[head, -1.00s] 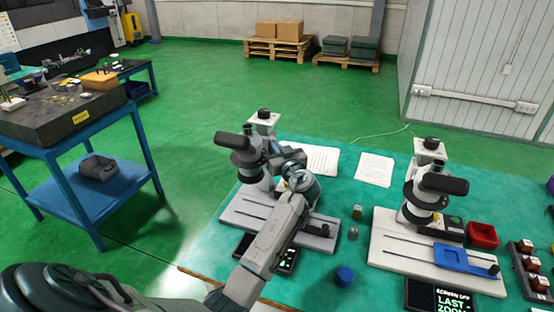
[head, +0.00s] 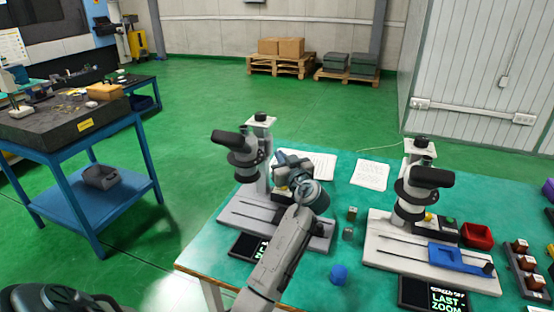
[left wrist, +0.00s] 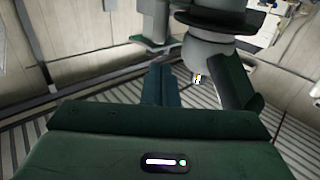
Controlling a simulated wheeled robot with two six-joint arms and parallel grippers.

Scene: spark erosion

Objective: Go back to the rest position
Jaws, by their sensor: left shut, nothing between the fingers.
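My left gripper (head: 286,165) is beside the left microscope (head: 242,155), just right of its head and above its grey base. It is shut and empty. Whether it touches the microscope cannot be told. My left arm reaches up from the bottom of the head view. In the left wrist view the dark green gripper body fills the lower part, with the teal fingers (left wrist: 160,86) ahead of it. A grey microscope-like part (left wrist: 208,48) hangs close to the fingers, on the right. My right gripper is not in the head view.
The green table holds a right microscope (head: 415,195), a red bin (head: 477,236), a blue knob-like piece (head: 339,274), small blocks (head: 352,213) and paper sheets (head: 371,175). A blue cart (head: 100,215) stands at the left. Open green floor lies between cart and table.

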